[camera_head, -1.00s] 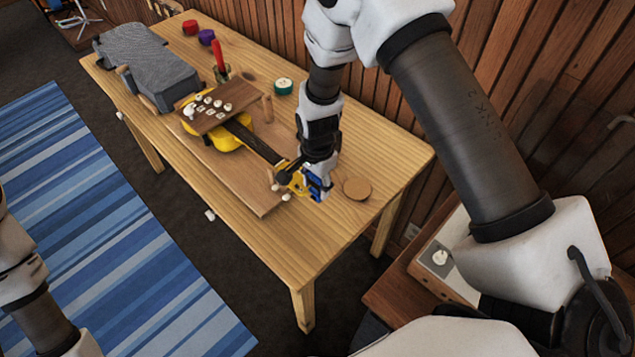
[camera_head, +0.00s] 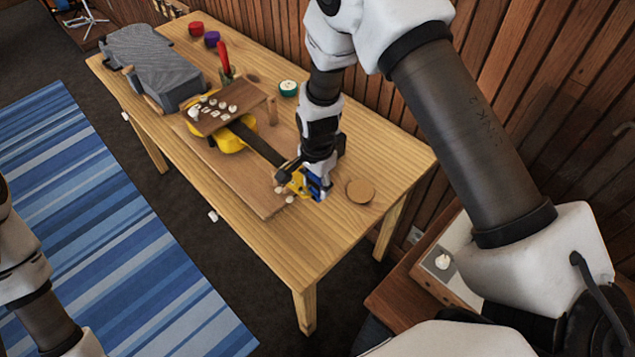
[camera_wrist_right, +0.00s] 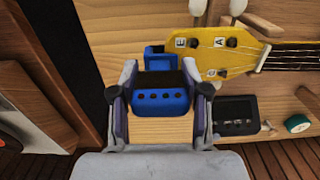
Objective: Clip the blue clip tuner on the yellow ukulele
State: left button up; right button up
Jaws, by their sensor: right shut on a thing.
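The yellow ukulele (camera_head: 228,140) lies on a wooden board on the table, its headstock toward my right gripper. In the right wrist view the yellow headstock (camera_wrist_right: 228,48) shows lettered marks and white tuning pegs. My right gripper (camera_head: 315,188) is shut on the blue clip tuner (camera_wrist_right: 160,101), which also shows in the head view (camera_head: 318,187). The tuner's blue far part (camera_wrist_right: 155,57) is right beside the headstock's end; I cannot tell whether it touches or grips it. My left gripper is out of view; only part of that arm shows at the left edge.
A small wooden bridge with white pieces (camera_head: 217,113) stands over the ukulele body. A grey case (camera_head: 155,66), a red-handled tool (camera_head: 224,62), a green-rimmed round tin (camera_head: 288,88) and a cork disc (camera_head: 360,191) are on the table (camera_head: 330,235). The table's front right is clear.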

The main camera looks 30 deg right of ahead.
jog(key=shift+w+a, duration=0.15)
jog(key=shift+w, duration=0.35)
dwell(0.3)
jog(key=o, duration=1.1)
